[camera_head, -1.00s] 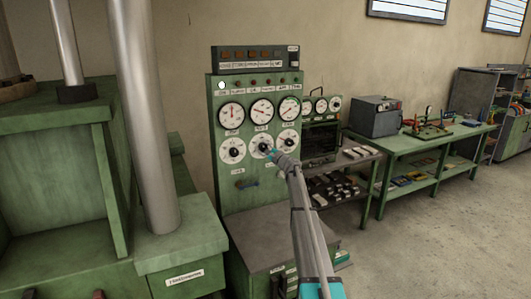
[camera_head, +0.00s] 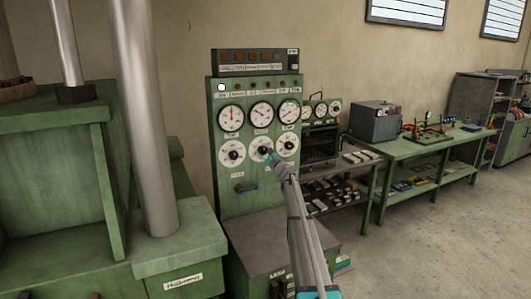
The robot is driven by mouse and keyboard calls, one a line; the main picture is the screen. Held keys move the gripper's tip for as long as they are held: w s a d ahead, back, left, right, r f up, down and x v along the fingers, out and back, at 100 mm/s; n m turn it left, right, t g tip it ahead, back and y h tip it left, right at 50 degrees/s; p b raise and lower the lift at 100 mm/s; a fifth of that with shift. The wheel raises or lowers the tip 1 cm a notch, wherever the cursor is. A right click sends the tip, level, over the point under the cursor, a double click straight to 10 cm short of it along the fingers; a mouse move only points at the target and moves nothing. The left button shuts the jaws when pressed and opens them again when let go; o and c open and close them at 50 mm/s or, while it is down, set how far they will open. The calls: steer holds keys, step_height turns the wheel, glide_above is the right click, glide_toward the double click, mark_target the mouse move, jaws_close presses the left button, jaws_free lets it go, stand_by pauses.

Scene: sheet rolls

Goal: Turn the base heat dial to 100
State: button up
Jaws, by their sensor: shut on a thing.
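A green control panel (camera_head: 217,180) stands upright against the wall. It carries an upper row of three round gauges and a lower row of three white dials with black knobs: left dial (camera_head: 232,153), middle dial (camera_head: 259,143) and right dial (camera_head: 287,145). Their labels and numbers are too small to read, so I cannot tell which is marked base heat. My gripper (camera_head: 268,156) reaches up from the lower right to the middle dial and is shut on its knob. The fingers and wrist partly cover the lower right of this dial, and its exact setting is not readable.
A thick metal pipe (camera_head: 150,120) rises at the left. Shelving (camera_head: 345,185) and a green workbench (camera_head: 425,151) stand to the right, with open floor in front.

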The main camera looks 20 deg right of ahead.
steer(key=o, duration=1.1)
steer(key=shift+o, duration=0.2)
steer(key=shift+s, duration=0.1)
